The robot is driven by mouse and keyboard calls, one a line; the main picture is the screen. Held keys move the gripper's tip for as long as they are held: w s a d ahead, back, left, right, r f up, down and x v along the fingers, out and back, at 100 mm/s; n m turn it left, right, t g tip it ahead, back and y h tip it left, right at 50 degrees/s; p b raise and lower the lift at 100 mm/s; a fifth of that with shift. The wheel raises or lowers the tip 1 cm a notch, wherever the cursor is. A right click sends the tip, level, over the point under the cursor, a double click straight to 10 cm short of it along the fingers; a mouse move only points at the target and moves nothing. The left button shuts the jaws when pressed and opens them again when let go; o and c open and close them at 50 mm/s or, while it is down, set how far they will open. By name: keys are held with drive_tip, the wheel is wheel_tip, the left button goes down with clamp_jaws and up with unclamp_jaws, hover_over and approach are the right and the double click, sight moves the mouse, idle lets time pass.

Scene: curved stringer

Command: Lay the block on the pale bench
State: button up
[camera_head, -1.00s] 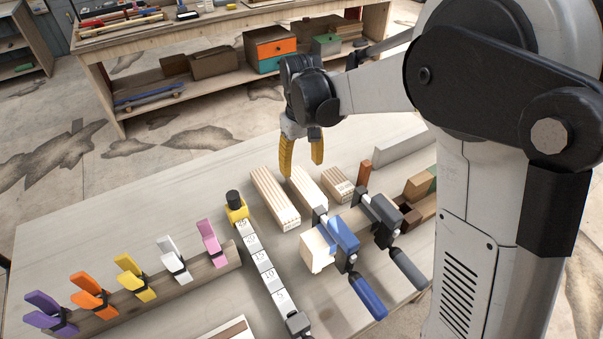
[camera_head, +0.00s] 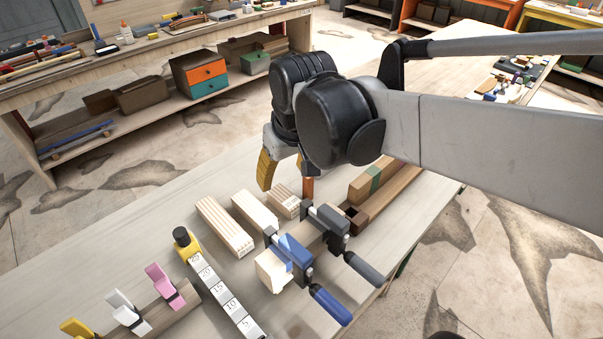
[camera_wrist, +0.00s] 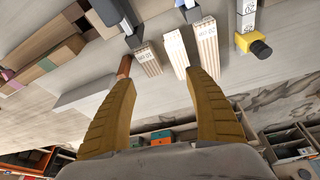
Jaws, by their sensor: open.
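Several wooden blocks lie on the pale bench top (camera_head: 110,245): a long striped block (camera_head: 225,225), a plain pale block (camera_head: 256,212) and a short block with printed marks (camera_head: 284,201). I cannot tell which is the task's block. In the wrist view the striped block (camera_wrist: 207,45), plain block (camera_wrist: 176,52) and short block (camera_wrist: 147,60) lie beyond my fingertips. My gripper (camera_wrist: 164,78) is open and empty, with its yellow fingers apart. In the head view my gripper (camera_head: 284,180) is above and behind the blocks, its right finger mostly hidden.
A numbered strip (camera_head: 225,300) and coloured clips (camera_head: 160,280) lie to the left. A reddish peg (camera_wrist: 124,67) and grey bar (camera_wrist: 88,95) stand nearby. Another workbench (camera_head: 170,50) is behind.

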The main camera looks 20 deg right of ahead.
drive_tip(key=s+d+f+m+t, duration=0.1)
drive_tip(key=s+d+m+t, duration=0.1)
drive_tip(key=s, duration=0.7)
drive_tip(key=shift+s+d+f+t, duration=0.25)
drive_tip(key=shift+s+d+t, duration=0.15)
drive_tip(key=shift+d+t, duration=0.5)
drive_tip(key=shift+d, duration=0.2)
